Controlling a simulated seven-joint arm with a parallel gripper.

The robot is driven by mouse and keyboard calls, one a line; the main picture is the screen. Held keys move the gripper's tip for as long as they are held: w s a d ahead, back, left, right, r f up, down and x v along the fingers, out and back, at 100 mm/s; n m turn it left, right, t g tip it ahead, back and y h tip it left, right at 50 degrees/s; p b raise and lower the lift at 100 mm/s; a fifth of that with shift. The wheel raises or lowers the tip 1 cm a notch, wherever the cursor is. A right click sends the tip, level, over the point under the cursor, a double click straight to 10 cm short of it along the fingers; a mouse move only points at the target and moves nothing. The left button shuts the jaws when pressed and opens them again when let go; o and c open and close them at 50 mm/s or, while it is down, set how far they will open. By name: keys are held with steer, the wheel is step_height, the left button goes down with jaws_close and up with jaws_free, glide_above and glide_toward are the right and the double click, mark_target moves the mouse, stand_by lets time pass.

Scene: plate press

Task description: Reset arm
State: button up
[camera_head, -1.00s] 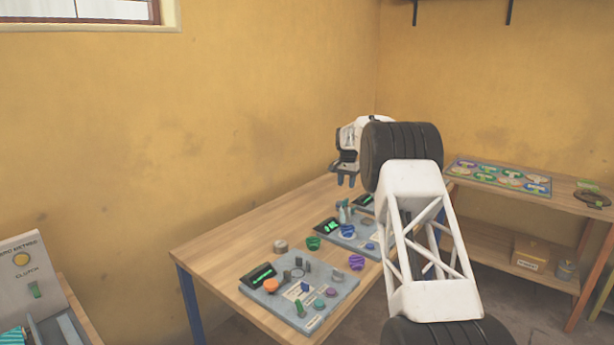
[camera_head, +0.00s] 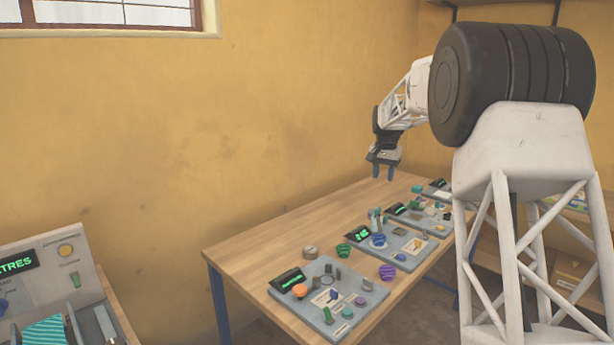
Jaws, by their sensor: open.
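My gripper (camera_head: 383,172) hangs above the far part of the wooden table, fingers pointing down. Its two fingers stand apart with nothing between them. It is well clear of the wall and of the things below. My white lattice arm with a black joint fills the right side of the head view and hides part of the table's right end.
The wooden table (camera_head: 247,250) bears several grey panels, the nearest one (camera_head: 345,283) with knobs and a small display. A green cup (camera_head: 343,250), a purple cup (camera_head: 388,272) and a brown round piece (camera_head: 310,252) lie loose. A control box (camera_head: 88,262) stands at left.

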steer(key=s+a+r+n, duration=0.1)
steer(key=s+a+r, duration=0.15)
steer(key=s, duration=1.35)
steer(key=s+a+r+n, duration=0.2)
steer(key=s+r, duration=0.2)
steer(key=s, duration=1.2)
steer(key=s+f, duration=0.3)
steer(key=s, duration=0.8)
steer(key=s+a+f+n+t, duration=0.1)
steer(key=s+f, duration=0.3)
steer(key=s, duration=0.7)
steer(key=s+a+f+n, duration=0.1)
steer(key=s+f, duration=0.3)
steer(key=s, duration=0.7)
steer(key=shift+s+a+f+t, duration=0.15)
steer(key=shift+t, duration=0.25)
